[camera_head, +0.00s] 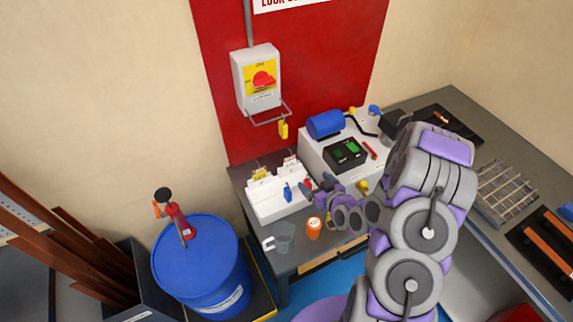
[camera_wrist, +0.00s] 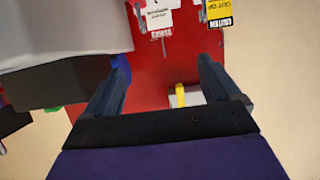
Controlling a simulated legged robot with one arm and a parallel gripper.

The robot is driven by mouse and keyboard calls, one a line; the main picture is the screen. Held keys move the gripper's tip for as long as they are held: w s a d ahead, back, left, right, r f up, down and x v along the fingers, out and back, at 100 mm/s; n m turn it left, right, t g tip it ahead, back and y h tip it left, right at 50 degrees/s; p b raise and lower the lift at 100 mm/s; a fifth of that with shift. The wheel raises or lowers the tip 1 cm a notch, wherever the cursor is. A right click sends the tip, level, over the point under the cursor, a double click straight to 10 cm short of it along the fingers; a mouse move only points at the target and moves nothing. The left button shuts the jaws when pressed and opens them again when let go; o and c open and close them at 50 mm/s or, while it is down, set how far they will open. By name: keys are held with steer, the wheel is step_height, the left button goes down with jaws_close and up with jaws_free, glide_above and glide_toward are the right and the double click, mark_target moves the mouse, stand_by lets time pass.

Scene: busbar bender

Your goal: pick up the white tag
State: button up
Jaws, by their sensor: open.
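The white tag (camera_wrist: 160,16) with red lettering is at the top of the wrist view, beyond the fingertips and roughly between their lines. In the head view a small white tag (camera_head: 291,162) shows at the back right of the white holder (camera_head: 268,206). A yellow tag (camera_wrist: 219,11) is to its right in the wrist view, and yellow tags (camera_head: 260,173) show at the holder's left in the head view. My gripper (camera_wrist: 162,68) is open, with nothing seen between its fingers. In the head view my gripper (camera_head: 311,188) is beside the holder's right end.
A white machine (camera_head: 313,149) with a blue cylinder (camera_head: 325,124) stands right of the holder. An orange cup (camera_head: 314,228) and a clear mug (camera_head: 283,237) stand in front. A switch box (camera_head: 257,79) hangs on the red panel (camera_head: 330,55). A blue drum (camera_head: 195,262) is at left.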

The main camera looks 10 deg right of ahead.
steer(key=b, duration=1)
glide_toward(290, 161)
steer(key=w+a, duration=0.1)
steer(key=w, duration=0.2)
steer(key=x, duration=0.2)
steer(key=b+x, duration=0.1)
steer(key=x, duration=0.1)
steer(key=shift+w+f, duration=0.15)
steer(key=shift+f, duration=0.15)
steer(key=shift+a, duration=0.1)
steer(key=shift+f, duration=0.2)
steer(key=c, duration=1.1)
